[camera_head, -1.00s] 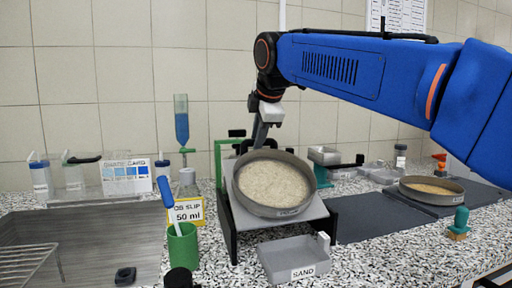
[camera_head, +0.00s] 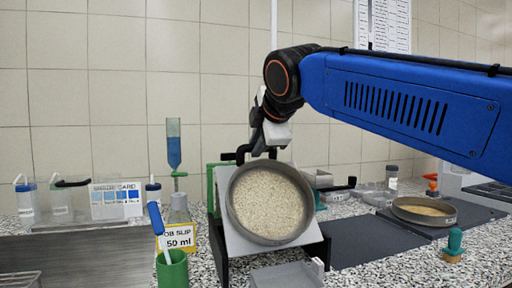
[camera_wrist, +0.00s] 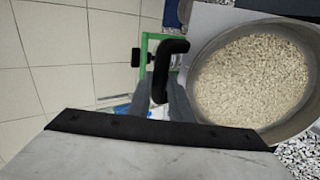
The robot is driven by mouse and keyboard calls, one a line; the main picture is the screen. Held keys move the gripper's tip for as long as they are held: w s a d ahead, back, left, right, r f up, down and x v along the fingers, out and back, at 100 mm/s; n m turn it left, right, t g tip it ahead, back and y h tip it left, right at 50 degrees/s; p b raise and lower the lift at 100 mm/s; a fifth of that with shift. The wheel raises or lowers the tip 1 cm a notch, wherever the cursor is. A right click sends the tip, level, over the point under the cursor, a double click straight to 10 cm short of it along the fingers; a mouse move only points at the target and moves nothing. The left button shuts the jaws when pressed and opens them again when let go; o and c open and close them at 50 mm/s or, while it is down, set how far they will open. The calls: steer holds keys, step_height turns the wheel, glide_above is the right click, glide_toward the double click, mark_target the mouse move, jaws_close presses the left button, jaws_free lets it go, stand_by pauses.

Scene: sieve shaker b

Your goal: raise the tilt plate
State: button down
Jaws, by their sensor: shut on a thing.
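The tilt plate (camera_head: 238,243) is a light grey board on a dark stand with a green upright (camera_head: 211,190). It leans steeply, its back edge raised. A round grey sieve pan (camera_head: 231,208) of pale grains rests against its face, tilted with it. My gripper (camera_head: 262,152) is at the plate's raised back edge, shut on the black handle (camera_wrist: 172,48). In the wrist view, my grey fingers (camera_wrist: 162,102) close around the handle's lower part, beside the pan's rim (camera_wrist: 196,58). The exact grip contact is partly hidden.
A blue-liquid funnel (camera_head: 173,150), a bottle and a green cup (camera_head: 172,270) stand left. A grey tray (camera_head: 285,276) lies in front. A second pan (camera_head: 424,222) sits on dark mats at right, with a green-topped knob (camera_head: 454,243) nearby.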

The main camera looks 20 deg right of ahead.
steer(key=shift+s+r, duration=0.15)
steer(key=c, duration=1.9)
jaws_free()
steer(key=shift+s, duration=0.1)
steer(key=v, duration=1.7)
steer(key=shift+s, duration=0.15)
steer(key=shift+s, duration=0.15)
